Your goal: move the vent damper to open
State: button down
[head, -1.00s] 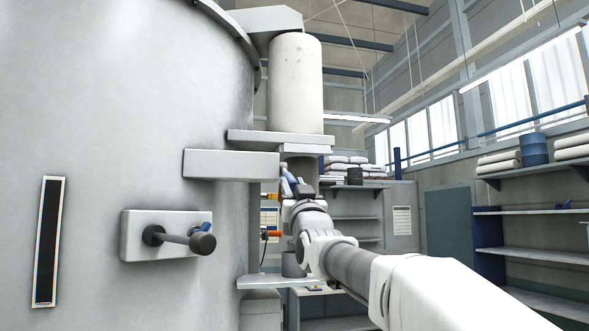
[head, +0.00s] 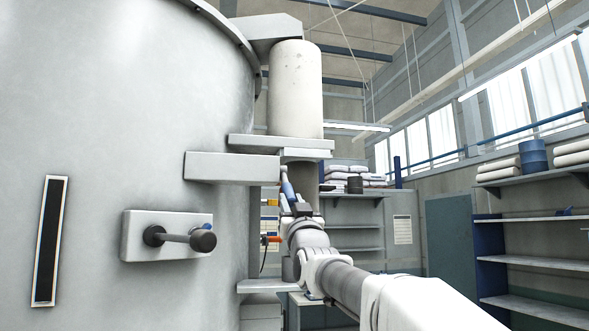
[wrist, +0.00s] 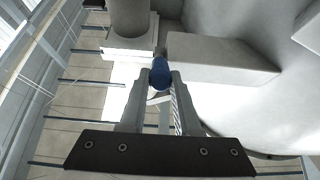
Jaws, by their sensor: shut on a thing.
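A blue-tipped handle (head: 287,190), which looks like the vent damper's lever, shows below the ledge under the white cylinder. Its blue end also shows in the wrist view (wrist: 160,73). My gripper (head: 288,203) is shut on this blue end, and in the wrist view the two fingertips (wrist: 160,78) sit on either side of it. The handle's root and pivot are hidden, so I cannot tell the damper's exact position. A grey vertical pipe (head: 303,176) stands just behind.
The big grey vessel (head: 110,90) fills the left. A bracket block (head: 232,167) juts out close above left of my gripper. A second lever (head: 190,238) sticks out of the vessel's lower front. Shelves (head: 540,260) stand at right, with open space before them.

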jog(key=w+f, duration=0.2)
jog(key=shift+w+a+f+b, duration=0.15)
jog(key=shift+a+f+b, duration=0.15)
jog(key=shift+a+b, duration=0.05)
jog(key=shift+r, duration=0.1)
jog(key=shift+w, duration=0.15)
jog(key=c, duration=0.6)
grip_release()
jog(key=shift+w+a, duration=0.1)
jog(key=shift+w, duration=0.05)
jog(key=shift+o, duration=0.3)
jog(key=shift+f, duration=0.2)
